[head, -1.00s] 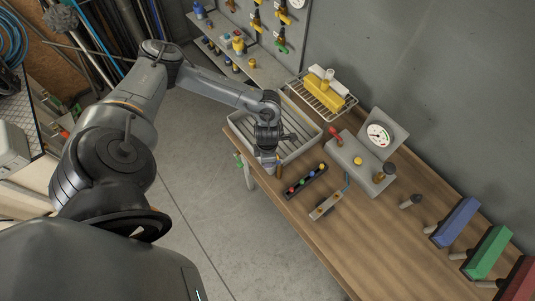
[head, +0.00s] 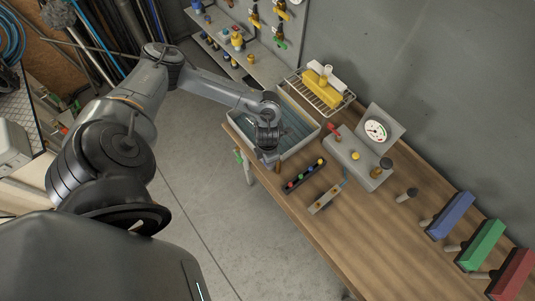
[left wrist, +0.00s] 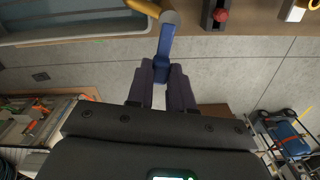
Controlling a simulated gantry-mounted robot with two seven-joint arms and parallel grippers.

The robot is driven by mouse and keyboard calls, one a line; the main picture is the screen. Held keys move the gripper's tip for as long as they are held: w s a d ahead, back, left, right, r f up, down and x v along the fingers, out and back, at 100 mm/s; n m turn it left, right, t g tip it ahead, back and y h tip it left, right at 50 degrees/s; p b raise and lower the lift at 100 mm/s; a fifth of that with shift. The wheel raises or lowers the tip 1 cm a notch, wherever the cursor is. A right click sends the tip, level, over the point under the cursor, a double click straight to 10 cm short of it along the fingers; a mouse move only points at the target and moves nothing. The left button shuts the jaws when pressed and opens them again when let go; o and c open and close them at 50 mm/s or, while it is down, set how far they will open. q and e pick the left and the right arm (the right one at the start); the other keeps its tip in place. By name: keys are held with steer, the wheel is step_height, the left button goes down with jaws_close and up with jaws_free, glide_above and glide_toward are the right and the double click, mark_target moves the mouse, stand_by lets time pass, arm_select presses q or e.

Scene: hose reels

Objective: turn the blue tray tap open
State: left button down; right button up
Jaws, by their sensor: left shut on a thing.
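The blue tray tap's lever (left wrist: 165,42) shows in the left wrist view, below a brass tap body (left wrist: 168,14) at the bench's front edge. My left gripper (left wrist: 161,75) is shut on the lower end of this lever. In the head view my left gripper (head: 268,158) is at the tray's near corner, and hides the lever there. The grey tray (head: 296,150) stands at the left end of the bench, its inside teal-tinted like water; it also shows in the left wrist view (left wrist: 90,38). My right gripper is not in view.
A strip of coloured knobs (head: 304,176) and a small plate with brass fittings (head: 326,197) lie right of the gripper. A gauge box (head: 357,158) stands behind them. A green-handled tap (head: 238,156) is at the bench's left end.

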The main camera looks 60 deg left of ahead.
arm_select(q)
steer(key=c, duration=1)
jaws_free()
steer(key=shift+r, duration=0.1)
step_height(320, 180, up, 11)
steer(key=b, duration=0.1)
steer(key=shift+f, duration=0.2)
